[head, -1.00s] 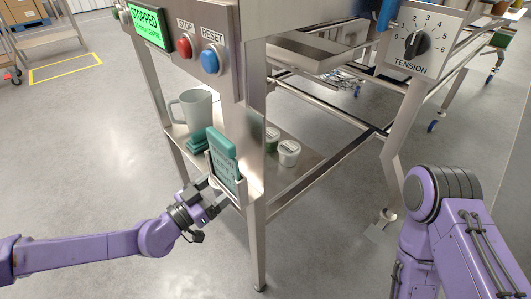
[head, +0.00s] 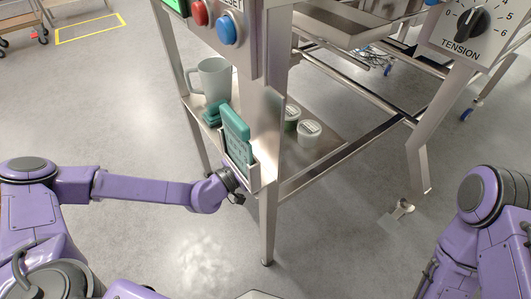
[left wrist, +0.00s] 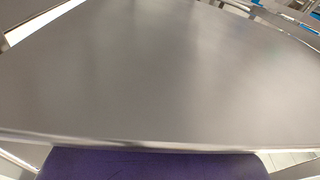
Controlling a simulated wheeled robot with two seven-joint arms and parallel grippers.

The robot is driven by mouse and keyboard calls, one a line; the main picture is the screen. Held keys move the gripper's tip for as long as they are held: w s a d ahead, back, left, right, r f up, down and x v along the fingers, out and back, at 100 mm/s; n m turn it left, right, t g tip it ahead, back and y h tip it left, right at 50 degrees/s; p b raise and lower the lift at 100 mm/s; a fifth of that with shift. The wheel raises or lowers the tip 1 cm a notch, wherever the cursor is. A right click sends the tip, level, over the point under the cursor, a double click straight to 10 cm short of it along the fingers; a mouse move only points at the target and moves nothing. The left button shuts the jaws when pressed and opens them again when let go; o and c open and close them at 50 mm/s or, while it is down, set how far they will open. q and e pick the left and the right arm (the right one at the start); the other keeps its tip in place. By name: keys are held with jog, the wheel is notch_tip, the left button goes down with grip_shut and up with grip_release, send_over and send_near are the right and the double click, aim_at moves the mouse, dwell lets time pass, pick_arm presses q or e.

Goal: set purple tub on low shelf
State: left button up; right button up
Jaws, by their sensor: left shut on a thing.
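The low shelf (head: 292,165) is a steel plate under the control panel. Its steel surface (left wrist: 165,75) fills most of the left wrist view. My left gripper (head: 237,182) is at the shelf's front end, its fingertips hidden by the teal device's holder in the head view. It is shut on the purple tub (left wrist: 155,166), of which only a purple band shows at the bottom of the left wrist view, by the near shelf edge. The head view does not show the tub. I cannot tell whether it touches the shelf. My right gripper is out of view.
On the shelf stand a grey mug (head: 213,78), a teal stack (head: 214,114) and two white-lidded tubs (head: 308,134). A teal device (head: 236,133) sits in a holder on the near post. A steel leg (head: 268,220) stands just right of my left gripper.

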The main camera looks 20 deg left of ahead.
pick_arm(q)
jog(key=o, duration=1.1)
jog(key=shift+r+p, duration=0.3)
jog(key=shift+p, duration=0.1)
jog(key=v, duration=1.2)
jog(key=shift+f, duration=0.2)
